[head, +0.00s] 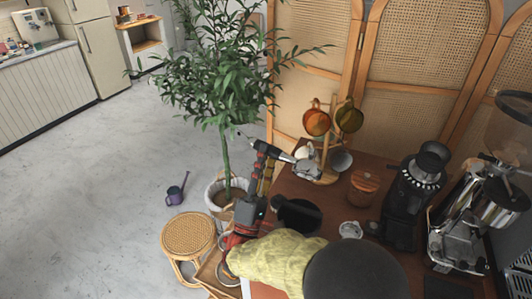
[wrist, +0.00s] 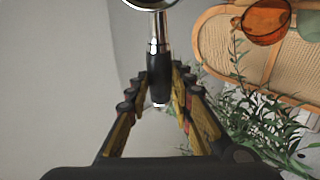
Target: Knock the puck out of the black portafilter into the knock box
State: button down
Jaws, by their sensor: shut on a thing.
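My gripper (head: 264,160) is shut on the black handle of the portafilter (head: 276,151), which is raised over the left edge of the wooden counter. Its metal head (head: 307,169) points right, towards the cup stand. In the wrist view the black handle (wrist: 158,75) stands between my gripper's fingers (wrist: 160,98), with the metal neck above it and the basket cut off by the top edge. I cannot see the puck. A round black container (head: 298,213), which looks like the knock box, is on the counter below the portafilter; its inside is too dark to read.
A wooden stand with orange and olive cups (head: 316,121) is close behind the portafilter. A wooden-lidded jar (head: 364,186), black grinder (head: 405,200) and espresso machine (head: 470,225) stand to the right. A potted plant (head: 226,190) is at left. A yellow textured shape (head: 275,262) covers the near counter.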

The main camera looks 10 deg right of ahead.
notch_tip(320, 180, down, 10)
jog(key=r+b, duration=0.1)
jog(key=b, duration=0.5)
notch_tip(320, 180, up, 4)
jog(key=p, duration=0.3)
jog(key=shift+r, duration=0.25)
notch_tip(320, 180, down, 6)
jog(key=b, duration=0.5)
notch_tip(320, 180, up, 6)
jog(key=p, duration=0.3)
jog(key=shift+p, duration=0.35)
jog(key=shift+r, duration=0.15)
